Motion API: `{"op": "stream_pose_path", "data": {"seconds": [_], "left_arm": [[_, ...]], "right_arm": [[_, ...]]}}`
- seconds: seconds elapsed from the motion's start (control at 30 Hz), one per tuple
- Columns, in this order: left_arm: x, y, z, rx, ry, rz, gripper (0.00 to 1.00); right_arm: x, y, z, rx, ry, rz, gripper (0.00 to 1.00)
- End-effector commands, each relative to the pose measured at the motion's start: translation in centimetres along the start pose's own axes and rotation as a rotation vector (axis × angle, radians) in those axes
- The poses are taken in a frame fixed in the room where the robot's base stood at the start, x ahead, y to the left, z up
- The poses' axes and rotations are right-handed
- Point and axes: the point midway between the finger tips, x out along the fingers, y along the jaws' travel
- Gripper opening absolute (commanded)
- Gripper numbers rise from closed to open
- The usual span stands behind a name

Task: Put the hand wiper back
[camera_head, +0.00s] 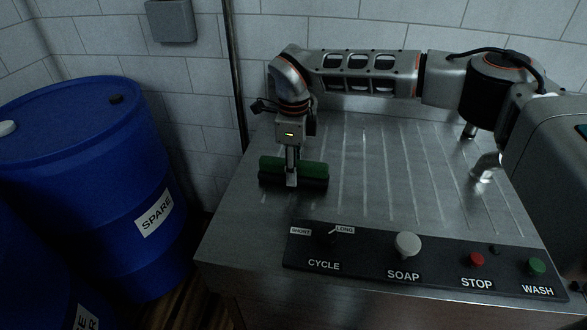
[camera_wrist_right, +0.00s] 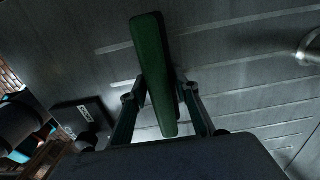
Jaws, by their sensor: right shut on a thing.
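The hand wiper (camera_head: 313,170) has a green upper part and a dark lower part. It is at the left part of the metal counter, lying crosswise in the head view. My right gripper (camera_head: 291,178) points down and is shut on the middle of it. In the right wrist view the green part of the wiper (camera_wrist_right: 151,60) sits between the two fingers of my right gripper (camera_wrist_right: 162,97). I cannot tell whether the wiper touches the counter. My left gripper is not in view.
The grooved metal counter (camera_head: 370,150) is mostly bare, with a spout (camera_head: 486,167) at right. A control panel (camera_head: 365,268) with knobs and buttons runs along its front. A blue SPARE barrel (camera_head: 110,170) stands at left. A grey box (camera_head: 171,20) hangs on the tiled wall beside a dark vertical pipe.

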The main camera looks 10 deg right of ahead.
Motion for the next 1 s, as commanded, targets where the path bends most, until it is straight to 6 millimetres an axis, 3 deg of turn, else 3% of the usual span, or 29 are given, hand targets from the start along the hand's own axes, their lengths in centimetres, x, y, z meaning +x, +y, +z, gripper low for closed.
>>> {"op": "stream_pose_path", "data": {"seconds": [0.07, 0.1, 0.17, 0.63, 1.0], "left_arm": [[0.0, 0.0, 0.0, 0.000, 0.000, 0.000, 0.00], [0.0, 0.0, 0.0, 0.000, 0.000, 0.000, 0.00], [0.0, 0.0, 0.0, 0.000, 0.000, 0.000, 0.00], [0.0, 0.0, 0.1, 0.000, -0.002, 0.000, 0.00], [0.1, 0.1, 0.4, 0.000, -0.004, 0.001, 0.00]], "right_arm": [[0.2, 0.0, 0.0, 0.000, 0.000, 0.000, 0.10], [0.3, 0.0, 0.0, 0.000, 0.001, 0.001, 0.33], [0.3, 0.0, 0.0, 0.000, 0.000, 0.000, 0.47], [-0.7, -0.1, 0.0, -0.001, -0.001, -0.002, 0.47], [-7.8, -0.1, 0.0, 0.001, 0.000, -0.003, 0.47]]}}
